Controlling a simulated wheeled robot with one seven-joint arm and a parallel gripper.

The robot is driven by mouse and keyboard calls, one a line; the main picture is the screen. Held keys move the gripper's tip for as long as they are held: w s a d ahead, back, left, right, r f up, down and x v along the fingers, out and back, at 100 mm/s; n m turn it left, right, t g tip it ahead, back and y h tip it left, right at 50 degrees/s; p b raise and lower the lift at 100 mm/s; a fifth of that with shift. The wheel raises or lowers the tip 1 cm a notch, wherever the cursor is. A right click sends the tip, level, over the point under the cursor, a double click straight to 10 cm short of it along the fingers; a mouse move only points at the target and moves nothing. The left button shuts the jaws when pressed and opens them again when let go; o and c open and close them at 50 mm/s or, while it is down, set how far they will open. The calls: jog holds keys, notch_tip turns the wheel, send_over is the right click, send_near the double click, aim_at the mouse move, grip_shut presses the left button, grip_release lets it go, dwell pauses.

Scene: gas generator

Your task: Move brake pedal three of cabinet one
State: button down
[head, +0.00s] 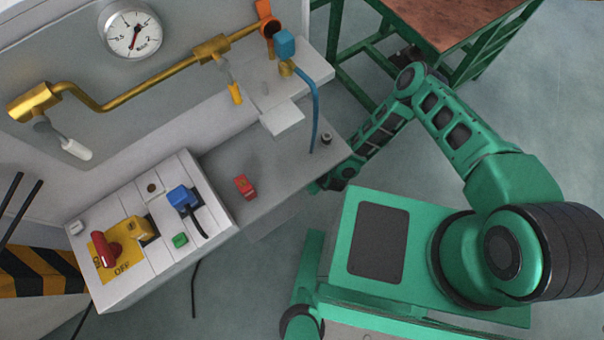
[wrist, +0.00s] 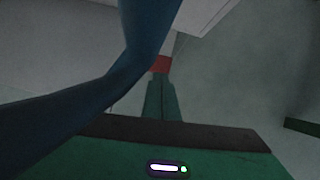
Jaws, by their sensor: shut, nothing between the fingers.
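Cabinet one is most likely the grey cabinet (head: 290,165) on the left of the head view. I cannot single out brake pedal three. Thin black rods (head: 195,288) show below its control box, but I cannot tell whether they are pedals. My gripper (head: 317,187) is low at the right end of the grey shelf, partly hidden by its edge. In the wrist view my gripper (wrist: 161,77) has its green fingers together and empty. A small red surface (wrist: 160,64) shows just beyond the fingertips; I cannot tell what it is or whether they touch.
A blue hose (head: 315,105) hangs at the cabinet's right end; a large dark-blue shape (wrist: 120,80) crosses the wrist view close up. A red block (head: 245,187) sits on the shelf. A green-framed table (head: 450,25) stands behind my arm. Open floor (head: 560,110) lies right.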

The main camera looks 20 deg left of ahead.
dwell(0.3)
jog(key=shift+x, duration=3.5)
